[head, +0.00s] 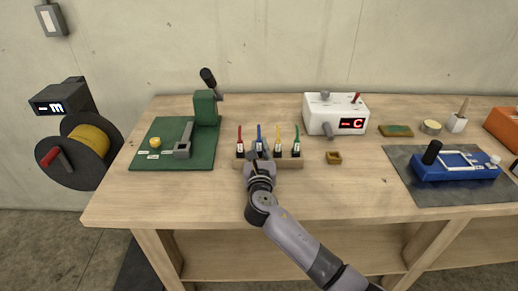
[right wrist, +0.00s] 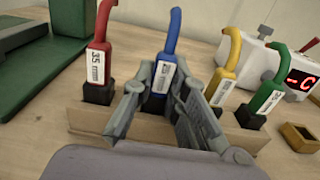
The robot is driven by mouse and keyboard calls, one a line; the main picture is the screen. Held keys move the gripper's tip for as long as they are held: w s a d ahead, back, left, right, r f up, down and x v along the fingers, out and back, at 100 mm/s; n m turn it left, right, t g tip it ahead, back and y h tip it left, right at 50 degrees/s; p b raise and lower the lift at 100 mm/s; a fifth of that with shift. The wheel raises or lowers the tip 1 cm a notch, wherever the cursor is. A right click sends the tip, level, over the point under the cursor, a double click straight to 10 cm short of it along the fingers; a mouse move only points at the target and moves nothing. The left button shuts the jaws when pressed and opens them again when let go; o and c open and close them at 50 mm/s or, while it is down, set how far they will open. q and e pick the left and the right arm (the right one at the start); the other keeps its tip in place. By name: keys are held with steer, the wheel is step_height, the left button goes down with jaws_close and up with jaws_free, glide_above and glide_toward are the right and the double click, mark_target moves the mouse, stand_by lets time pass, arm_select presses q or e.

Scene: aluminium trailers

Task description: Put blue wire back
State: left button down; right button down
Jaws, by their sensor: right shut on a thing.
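The blue wire (head: 259,132) stands upright in a wooden rack (head: 286,163), between the red wire (head: 240,138) and the yellow wire (head: 278,138); a green wire (head: 296,140) is at the right end. My right gripper (head: 259,155) is at the rack's front. In the right wrist view its fingers (right wrist: 160,108) are on both sides of the labelled lower part of the blue wire (right wrist: 161,78), shut on it. The wire's lower end is hidden behind the fingers, so I cannot tell how deep it sits. My left gripper is not in view.
A green press (head: 206,105) on a green mat stands left of the rack. A white box with a red display (head: 335,113) and a small brass tray (head: 333,157) are to the right. A blue device (head: 456,166) lies on a grey mat. The front table strip is clear.

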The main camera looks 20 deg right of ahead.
steer(key=c, duration=1.6)
jaws_free()
steer(key=shift+f, duration=0.15)
steer(key=shift+r, duration=0.25)
steer(key=v, duration=1.2)
